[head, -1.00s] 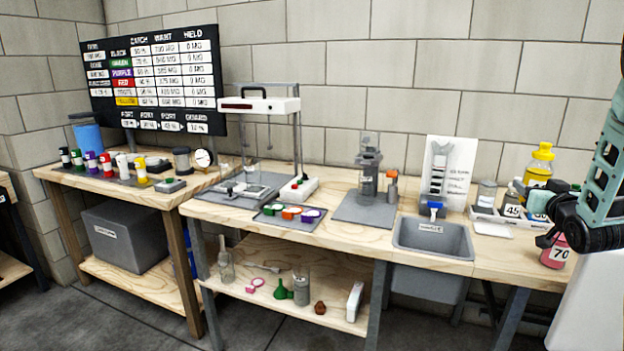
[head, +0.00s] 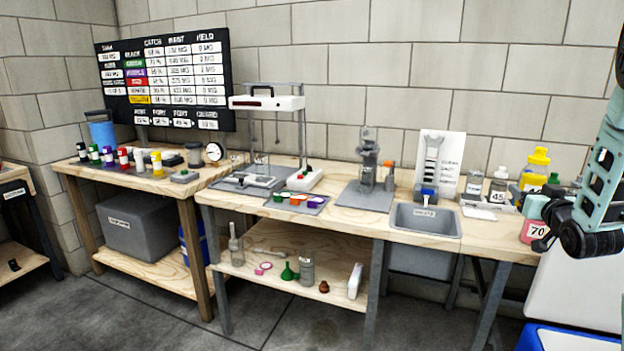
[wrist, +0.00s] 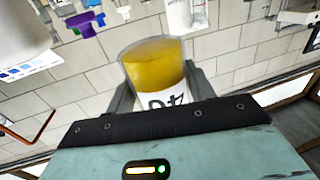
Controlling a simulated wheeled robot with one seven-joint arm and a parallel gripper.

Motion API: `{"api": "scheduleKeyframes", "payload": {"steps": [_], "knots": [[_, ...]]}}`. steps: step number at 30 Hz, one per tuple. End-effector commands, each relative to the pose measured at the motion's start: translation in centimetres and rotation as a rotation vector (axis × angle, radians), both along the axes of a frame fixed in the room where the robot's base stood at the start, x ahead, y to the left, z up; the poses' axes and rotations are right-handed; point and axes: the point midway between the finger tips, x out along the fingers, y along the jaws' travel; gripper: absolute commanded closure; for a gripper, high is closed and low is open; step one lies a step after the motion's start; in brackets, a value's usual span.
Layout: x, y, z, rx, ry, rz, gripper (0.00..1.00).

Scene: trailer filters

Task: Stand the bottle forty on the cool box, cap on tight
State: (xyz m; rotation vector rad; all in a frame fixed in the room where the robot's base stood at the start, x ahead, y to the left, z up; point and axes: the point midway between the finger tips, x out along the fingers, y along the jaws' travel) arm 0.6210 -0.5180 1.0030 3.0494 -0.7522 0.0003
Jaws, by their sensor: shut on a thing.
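In the wrist view, my gripper (wrist: 165,92) is shut on a clear bottle (wrist: 157,62) holding yellow liquid. Its white label appears upside down and reads 40, partly covered by the gripper. I cannot tell whether a cap is on it. In the head view, my gripper (head: 540,207) is at the right, by the bench end; its fingers and the held bottle cannot be made out there. A blue and white box (head: 560,341), apparently the cool box, shows partly at the lower right, below my arm.
A pink bottle marked 70 (head: 533,231) stands at the bench's right end, close to my gripper. Behind it are a yellow-capped bottle (head: 536,165) and a bottle marked 45 (head: 498,190). A grey sink (head: 426,219) lies left of them. The floor in front is clear.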

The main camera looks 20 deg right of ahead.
Motion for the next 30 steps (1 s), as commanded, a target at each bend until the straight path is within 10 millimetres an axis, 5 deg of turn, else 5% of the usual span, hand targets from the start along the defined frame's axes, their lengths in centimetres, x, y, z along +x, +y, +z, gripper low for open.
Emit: {"api": "scheduleKeyframes", "payload": {"steps": [17, 30], "knots": [[1.9, 4.5, -8.5, 0.009, 0.001, 0.138, 0.83], [2.2, 16.0, -20.0, 0.013, -0.001, 0.387, 0.83]]}}
